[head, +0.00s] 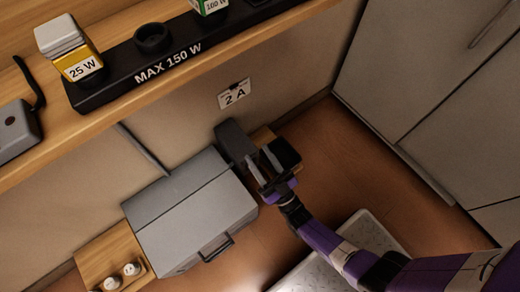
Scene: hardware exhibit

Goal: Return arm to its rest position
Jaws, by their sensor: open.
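My purple arm reaches in from the lower right of the head view. My gripper (266,165) is at its end, near the middle of the picture, with its two fingers apart and nothing seen between them. It is just right of a grey box with a handle (195,215) and in front of a dark grey upright part (234,140). A small black-topped block (285,153) is close beside the fingers on the right. I cannot tell whether the gripper touches either one.
A wooden shelf (190,62) above holds a black "MAX 150 W" strip (130,74) with a "25 W" block (76,60). A "2 A" label (234,94) is on the wall. Grey cabinets (410,70) stand right. Brown floor is clear right of the gripper.

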